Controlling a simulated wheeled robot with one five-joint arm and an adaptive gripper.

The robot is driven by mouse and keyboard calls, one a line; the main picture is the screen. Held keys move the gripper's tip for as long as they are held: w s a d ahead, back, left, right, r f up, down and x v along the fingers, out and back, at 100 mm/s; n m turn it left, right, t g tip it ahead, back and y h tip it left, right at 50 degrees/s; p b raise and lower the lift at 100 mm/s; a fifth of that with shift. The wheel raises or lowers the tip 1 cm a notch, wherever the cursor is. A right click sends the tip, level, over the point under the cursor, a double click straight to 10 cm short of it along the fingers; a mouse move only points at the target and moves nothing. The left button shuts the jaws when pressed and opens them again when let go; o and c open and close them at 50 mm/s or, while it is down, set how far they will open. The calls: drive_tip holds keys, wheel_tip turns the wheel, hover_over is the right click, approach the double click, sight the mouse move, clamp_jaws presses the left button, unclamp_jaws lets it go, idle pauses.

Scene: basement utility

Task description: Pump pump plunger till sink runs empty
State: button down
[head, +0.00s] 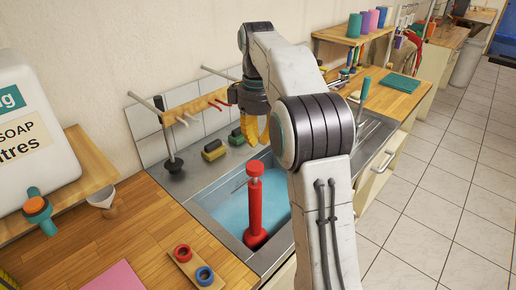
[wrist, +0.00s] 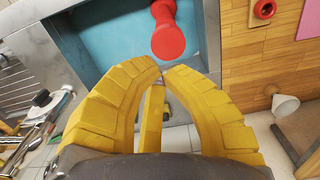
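The red pump (head: 254,212) stands upright in the sink (head: 204,219), with its red plunger handle (head: 255,168) on top. Blue water (head: 228,208) covers the sink floor around it. My gripper (head: 250,138), with yellow fingers, hangs above and behind the pump handle, apart from it. In the wrist view, the fingertips of my gripper (wrist: 161,71) come together with nothing between them. The red pump (wrist: 168,40) shows just beyond the tips there, partly cut off by the top edge. My arm hides the right part of the sink.
A black plunger (head: 174,163) and sponges (head: 214,150) stand behind the sink. A peg rail (head: 195,106) is on the wall above them. At left are a soap jug (head: 30,130), a funnel (head: 103,196) and a wooden holder (head: 187,268) with red and blue rings.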

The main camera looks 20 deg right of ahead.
drive_tip(key=shift+r+p, duration=0.45)
drive_tip(key=shift+r, duration=1.3)
drive_tip(key=s+a+m+t, duration=0.2)
drive_tip(key=s+a, duration=0.3)
drive_tip(key=s, duration=0.8)
drive_tip(key=s+a+f+m+t, duration=0.2)
drive_tip(key=s+a+f, duration=0.1)
drive_tip(key=s+f, duration=0.6)
drive_tip(key=s, duration=0.3)
drive_tip(key=shift+s, duration=0.4)
